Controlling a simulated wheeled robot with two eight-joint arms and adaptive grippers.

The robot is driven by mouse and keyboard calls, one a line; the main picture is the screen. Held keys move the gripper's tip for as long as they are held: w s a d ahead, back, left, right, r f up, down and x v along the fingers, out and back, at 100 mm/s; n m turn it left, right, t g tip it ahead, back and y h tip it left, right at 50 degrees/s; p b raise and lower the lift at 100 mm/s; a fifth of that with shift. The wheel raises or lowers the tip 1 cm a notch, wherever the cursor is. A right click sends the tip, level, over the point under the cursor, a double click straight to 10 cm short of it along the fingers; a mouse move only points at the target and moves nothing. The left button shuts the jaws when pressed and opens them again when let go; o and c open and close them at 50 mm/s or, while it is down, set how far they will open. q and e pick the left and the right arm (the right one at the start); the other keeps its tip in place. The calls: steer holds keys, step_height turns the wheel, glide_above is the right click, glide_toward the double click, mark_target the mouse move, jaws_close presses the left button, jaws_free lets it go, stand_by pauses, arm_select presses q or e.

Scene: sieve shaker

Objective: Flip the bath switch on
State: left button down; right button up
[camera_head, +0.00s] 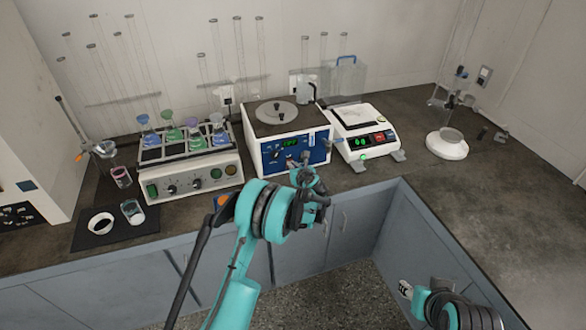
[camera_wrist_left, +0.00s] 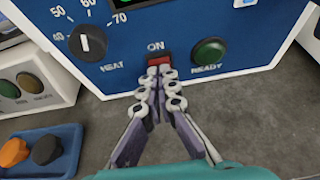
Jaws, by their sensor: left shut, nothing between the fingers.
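The bath is a white box with a blue front panel (camera_head: 268,156) and a lid with a round grey plate, at the middle of the bench. In the left wrist view its panel (camera_wrist_left: 215,20) carries a black HEAT knob (camera_wrist_left: 88,43), a green READY button (camera_wrist_left: 208,51) and a red switch (camera_wrist_left: 153,59) under the word ON. My left gripper (camera_wrist_left: 160,71) is shut and empty. Its fingertips are at the red switch and cover its lower part; I cannot tell whether they touch it. In the head view the left gripper (camera_head: 304,160) is in front of the panel.
A shaker (camera_head: 190,178) with several flasks stands left of the bath. A scale (camera_head: 362,135) stands right of it. In the left wrist view a blue block (camera_wrist_left: 68,131) with orange and black knobs lies at lower left. The bench at right is mostly clear.

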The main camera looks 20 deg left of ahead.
arm_select(q)
steer(key=shift+w+a+r+g+h+p, duration=0.25)
steer(key=shift+w+a+g+h+p, duration=0.1)
steer(key=shift+g, duration=0.15)
steer(key=shift+d, duration=0.1)
steer(key=shift+r+p, duration=0.3)
steer(key=shift+r, duration=0.5)
